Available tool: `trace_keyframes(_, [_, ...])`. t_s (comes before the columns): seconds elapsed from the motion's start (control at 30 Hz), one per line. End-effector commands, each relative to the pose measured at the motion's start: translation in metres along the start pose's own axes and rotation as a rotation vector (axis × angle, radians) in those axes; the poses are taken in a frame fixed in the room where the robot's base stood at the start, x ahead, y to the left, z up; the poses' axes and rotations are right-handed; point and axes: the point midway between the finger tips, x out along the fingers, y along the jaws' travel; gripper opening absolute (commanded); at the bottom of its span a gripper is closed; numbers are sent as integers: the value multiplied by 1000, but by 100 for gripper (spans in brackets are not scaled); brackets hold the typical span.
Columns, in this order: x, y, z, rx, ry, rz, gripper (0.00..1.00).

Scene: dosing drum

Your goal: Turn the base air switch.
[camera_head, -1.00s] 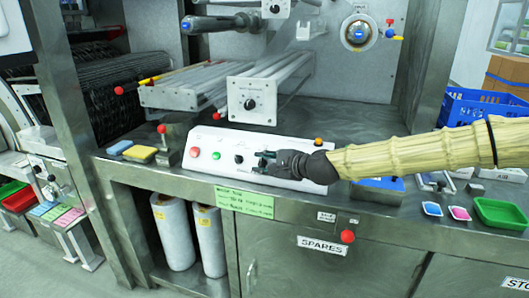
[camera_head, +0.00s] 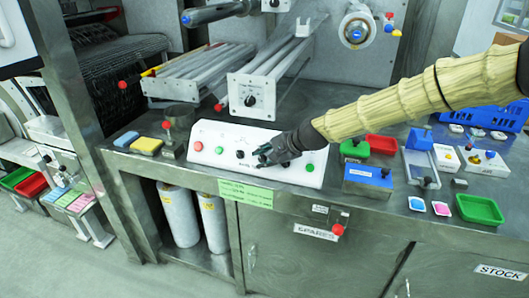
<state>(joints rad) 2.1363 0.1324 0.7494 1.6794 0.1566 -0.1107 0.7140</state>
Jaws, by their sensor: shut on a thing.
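The white control panel (camera_head: 212,160) slopes on the bench. It carries a red button (camera_head: 197,146), a green button (camera_head: 219,150), a dark knob (camera_head: 240,154) and another green button (camera_head: 309,168) at its right end. My dark gripper (camera_head: 264,156) comes in from the right. Its fingers are shut on the base air switch, between the dark knob and the right green button. The fingers mostly hide this switch, so its angle cannot be read. A small label under the fingers is too small to read surely.
Right of the panel are a blue box (camera_head: 367,182), a red tray (camera_head: 381,145) and a green tray (camera_head: 479,209). A red knob (camera_head: 337,230) juts from the bench front. Blue and yellow sponges lie left. A roller unit with a dial (camera_head: 250,101) stands behind the panel.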

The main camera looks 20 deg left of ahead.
Motion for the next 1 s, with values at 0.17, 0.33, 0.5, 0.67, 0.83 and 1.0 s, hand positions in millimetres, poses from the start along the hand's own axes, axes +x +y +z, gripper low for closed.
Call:
trace_keyframes(0.17, [0, -1, 0, -13, 1, 17, 4])
trace_keyframes(0.33, [0, -1, -1, -15, 1, 21, 4])
trace_keyframes(0.5, [0, 0, 0, -15, 1, 21, 4])
trace_keyframes(0.67, [0, 0, 0, -15, 1, 21, 38])
trace_keyframes(0.83, [0, 0, 0, -15, 0, 21, 49])
trace_keyframes(1.0, [0, 0, 0, -15, 0, 21, 49])
